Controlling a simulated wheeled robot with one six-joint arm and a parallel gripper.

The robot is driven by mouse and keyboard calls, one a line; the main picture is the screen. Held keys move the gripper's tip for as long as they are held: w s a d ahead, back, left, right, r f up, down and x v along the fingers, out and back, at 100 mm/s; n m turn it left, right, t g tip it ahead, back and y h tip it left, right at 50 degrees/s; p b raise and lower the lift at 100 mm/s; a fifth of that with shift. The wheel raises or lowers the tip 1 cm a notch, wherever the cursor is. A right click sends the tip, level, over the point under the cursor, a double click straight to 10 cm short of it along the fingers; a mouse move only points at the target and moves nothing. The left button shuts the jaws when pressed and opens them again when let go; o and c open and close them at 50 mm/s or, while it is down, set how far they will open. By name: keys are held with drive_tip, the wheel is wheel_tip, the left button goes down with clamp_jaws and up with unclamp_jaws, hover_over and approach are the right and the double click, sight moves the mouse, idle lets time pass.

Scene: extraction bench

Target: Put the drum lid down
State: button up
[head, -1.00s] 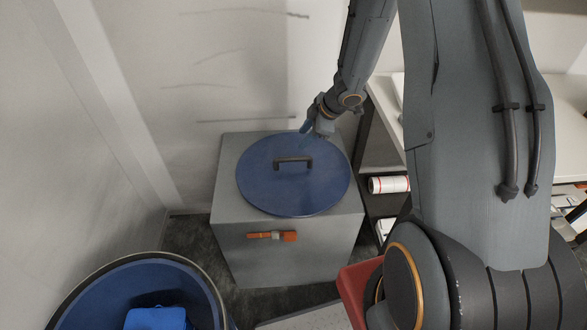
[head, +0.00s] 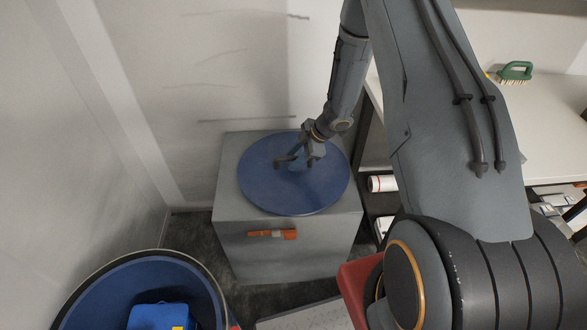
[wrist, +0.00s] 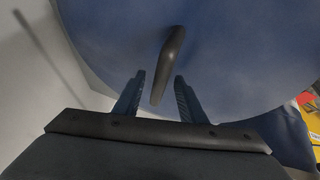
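The drum lid (head: 262,195) is a round blue disc lying flat on top of a grey cabinet (head: 232,215). Its dark bar handle (head: 283,161) is partly hidden by my gripper (head: 297,164) in the head view. In the wrist view, my gripper (wrist: 160,75) is open, with its two blue fingers on either side of the handle (wrist: 170,58). There are visible gaps between the fingers and the handle. The open blue drum (head: 118,262) stands at the lower left, with a bright blue object (head: 160,316) inside.
The cabinet has an orange handle (head: 272,234) on its front. A wall stands close behind and to the left. At right are shelves holding a white roll (head: 381,184) with a red band, and a white bench (head: 545,120) with a green brush (head: 515,72).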

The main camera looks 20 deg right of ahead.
drive_tip(key=shift+w+a+f, duration=0.1)
drive_tip(key=shift+a+f, duration=0.05)
drive_tip(key=shift+f, duration=0.1)
clamp_jaws()
idle(1.4)
